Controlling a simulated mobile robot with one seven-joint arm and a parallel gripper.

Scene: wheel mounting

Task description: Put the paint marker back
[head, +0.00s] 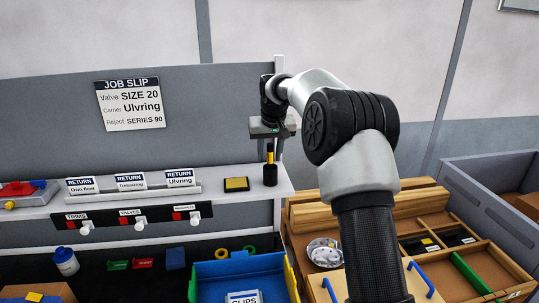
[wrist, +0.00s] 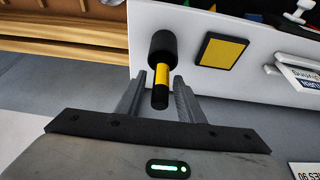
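The paint marker (head: 270,157), yellow with a black end, stands upright in a small black holder (head: 270,176) at the right end of the white shelf. In the wrist view the marker (wrist: 162,76) rises out of the black holder (wrist: 162,45). My gripper (wrist: 158,82) is open, with one finger on each side of the marker and a visible gap to both. In the head view my gripper (head: 270,143) is directly above the holder. The marker's lower part is hidden inside the holder.
A yellow pad with a dark frame (head: 236,184) lies just left of the holder. RETURN signs (head: 131,181) stand along the shelf (head: 215,191). An upright post (head: 278,150) is close to my gripper. A blue bin (head: 240,270) and wooden trays (head: 420,205) are below.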

